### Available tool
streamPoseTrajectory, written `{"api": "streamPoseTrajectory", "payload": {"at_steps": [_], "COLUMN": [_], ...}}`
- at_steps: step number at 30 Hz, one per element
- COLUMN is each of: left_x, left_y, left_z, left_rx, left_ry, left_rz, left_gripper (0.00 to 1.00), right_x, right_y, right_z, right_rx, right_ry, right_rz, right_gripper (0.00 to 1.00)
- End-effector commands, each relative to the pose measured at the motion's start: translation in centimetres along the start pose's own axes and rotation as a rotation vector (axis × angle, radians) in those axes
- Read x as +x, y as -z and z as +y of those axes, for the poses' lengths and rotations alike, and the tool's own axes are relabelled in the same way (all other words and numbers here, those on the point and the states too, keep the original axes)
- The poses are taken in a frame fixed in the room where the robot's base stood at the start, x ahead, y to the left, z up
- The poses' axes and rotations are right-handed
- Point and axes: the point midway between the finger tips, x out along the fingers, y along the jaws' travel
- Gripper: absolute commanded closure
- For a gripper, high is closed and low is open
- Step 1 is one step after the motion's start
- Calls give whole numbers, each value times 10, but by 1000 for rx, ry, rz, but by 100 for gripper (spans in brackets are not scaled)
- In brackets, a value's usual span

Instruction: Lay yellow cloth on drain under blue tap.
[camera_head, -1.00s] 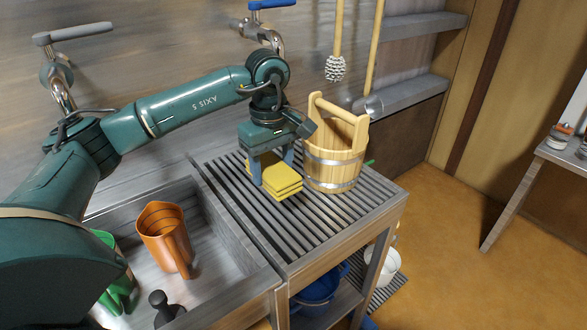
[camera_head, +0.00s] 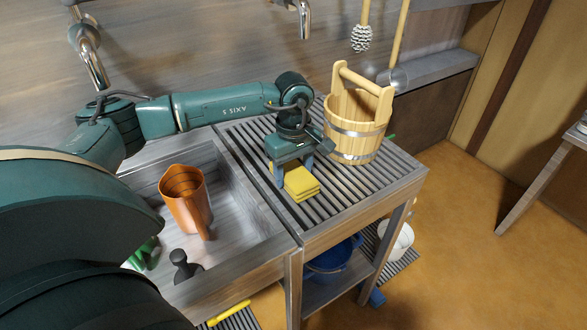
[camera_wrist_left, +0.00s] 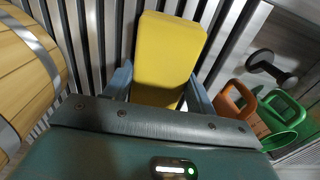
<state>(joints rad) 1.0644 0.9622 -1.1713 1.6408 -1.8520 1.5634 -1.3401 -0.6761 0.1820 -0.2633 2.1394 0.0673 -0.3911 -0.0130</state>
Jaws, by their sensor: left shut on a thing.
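The folded yellow cloth (camera_head: 303,187) is just over or on the grey slatted drain (camera_head: 372,188), close to its left side; I cannot tell whether it touches the slats. My left gripper (camera_head: 292,170) is above it, pointing down. In the left wrist view the cloth (camera_wrist_left: 165,55) lies between the two fingers of the left gripper (camera_wrist_left: 161,92), which are shut on it. The spout of a tap (camera_head: 303,18) shows above the drain's back; its handle is cut off by the frame. My right gripper is not in view.
A wooden bucket (camera_head: 357,135) stands on the drain, behind and right of the cloth. The sink basin (camera_head: 230,205) on the left holds a brown jug (camera_head: 185,198), a green item and a dark object (camera_head: 183,265). Front slats are bare.

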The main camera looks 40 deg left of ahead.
Motion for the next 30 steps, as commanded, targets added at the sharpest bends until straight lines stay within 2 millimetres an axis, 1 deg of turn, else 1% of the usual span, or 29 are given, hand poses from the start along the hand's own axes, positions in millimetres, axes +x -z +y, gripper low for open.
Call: {"api": "streamPoseTrajectory", "payload": {"at_steps": [3, 4, 11, 17, 20, 22, 26, 30], "left_x": [4, 2, 2, 2, -2, -7, -29, -60], "left_y": [0, 0, 0, 0, 0, 0, 1, 0], "left_z": [0, 0, 0, 0, 0, 1, 0, 1], "left_rx": [0, 0, 0, 0, 0, 0, 1, 1], "left_ry": [0, 0, 0, 0, 0, -3, -4, -6], "left_rz": [0, 0, 0, 0, 0, 1, 2, 2], "left_gripper": [62, 42, 23, 22, 22, 22, 22, 22], "right_x": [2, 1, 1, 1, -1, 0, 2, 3], "right_y": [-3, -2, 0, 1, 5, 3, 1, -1], "right_z": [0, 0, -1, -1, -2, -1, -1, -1], "right_rx": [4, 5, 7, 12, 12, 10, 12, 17], "right_ry": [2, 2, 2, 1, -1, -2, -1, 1], "right_rz": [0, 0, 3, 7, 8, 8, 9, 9], "right_gripper": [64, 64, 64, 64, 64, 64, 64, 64]}}
